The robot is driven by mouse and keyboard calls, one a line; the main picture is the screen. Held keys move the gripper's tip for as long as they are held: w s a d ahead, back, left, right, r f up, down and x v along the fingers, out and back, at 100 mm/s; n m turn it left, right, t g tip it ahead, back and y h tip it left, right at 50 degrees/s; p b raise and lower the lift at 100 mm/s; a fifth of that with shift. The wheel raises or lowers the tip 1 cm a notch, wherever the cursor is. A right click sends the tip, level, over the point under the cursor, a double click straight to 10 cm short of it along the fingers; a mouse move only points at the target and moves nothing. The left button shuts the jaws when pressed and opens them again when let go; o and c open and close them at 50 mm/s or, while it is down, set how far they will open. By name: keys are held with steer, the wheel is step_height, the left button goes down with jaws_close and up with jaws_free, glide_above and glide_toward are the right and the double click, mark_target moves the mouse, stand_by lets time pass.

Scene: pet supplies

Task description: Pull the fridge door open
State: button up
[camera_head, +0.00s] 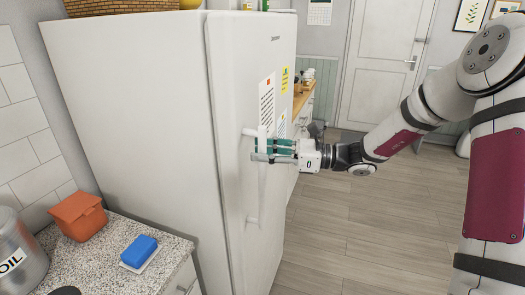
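The white fridge (135,95) stands at the left and middle of the head view. Its door (237,75) faces right and looks shut against the body. A vertical white handle (254,205) runs down the door, with mounts near its top and bottom. My gripper (262,150) is at the upper part of the handle, fingers pointing left, across it. The fingers overlap the handle in this view. I cannot tell whether they are closed on it or only around it.
A speckled counter (110,275) at lower left holds an orange container (79,217), a blue sponge (139,250) and a metal canister (18,255). Papers hang on the fridge door. A wooden-topped cabinet (301,98) stands behind the fridge. The wood floor (350,235) to the right is clear.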

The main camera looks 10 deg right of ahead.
steer(key=shift+w+a, duration=0.1)
steer(key=shift+a, duration=0.1)
jaws_close()
